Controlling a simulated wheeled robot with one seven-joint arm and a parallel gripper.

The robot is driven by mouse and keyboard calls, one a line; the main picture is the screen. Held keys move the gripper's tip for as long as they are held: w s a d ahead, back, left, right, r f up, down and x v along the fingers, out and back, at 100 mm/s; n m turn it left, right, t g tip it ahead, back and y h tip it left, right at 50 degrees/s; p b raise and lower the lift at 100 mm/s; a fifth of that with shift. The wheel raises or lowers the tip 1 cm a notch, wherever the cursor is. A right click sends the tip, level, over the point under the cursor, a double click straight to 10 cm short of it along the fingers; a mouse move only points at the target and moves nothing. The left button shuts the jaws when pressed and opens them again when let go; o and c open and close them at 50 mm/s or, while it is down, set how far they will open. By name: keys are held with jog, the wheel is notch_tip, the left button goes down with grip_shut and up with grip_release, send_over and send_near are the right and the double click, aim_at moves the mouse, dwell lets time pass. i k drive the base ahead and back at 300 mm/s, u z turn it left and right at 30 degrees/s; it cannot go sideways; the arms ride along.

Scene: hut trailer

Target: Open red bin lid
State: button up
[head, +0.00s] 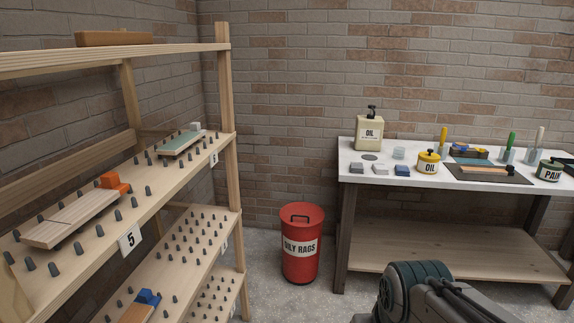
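The red bin (301,265) stands upright on the concrete floor, between the wooden shelf rack and the workbench. It has a white label reading "OILY RAGS". Its red lid (312,210) lies flat on top and looks closed, with a dark handle (300,217) on it. Part of my arm shows at the bottom right, to the right of the bin and well apart from it. My gripper is not visible in this view.
A wooden rack (233,165) with rows of pegs fills the left side. A workbench (347,166) with oil cans, jars and tools stands at the right, its leg close beside the bin. A brick wall is behind. The floor (270,297) in front of the bin is clear.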

aim_at(302, 210)
jog(key=i, duration=3.1)
jog(key=z, duration=0.25)
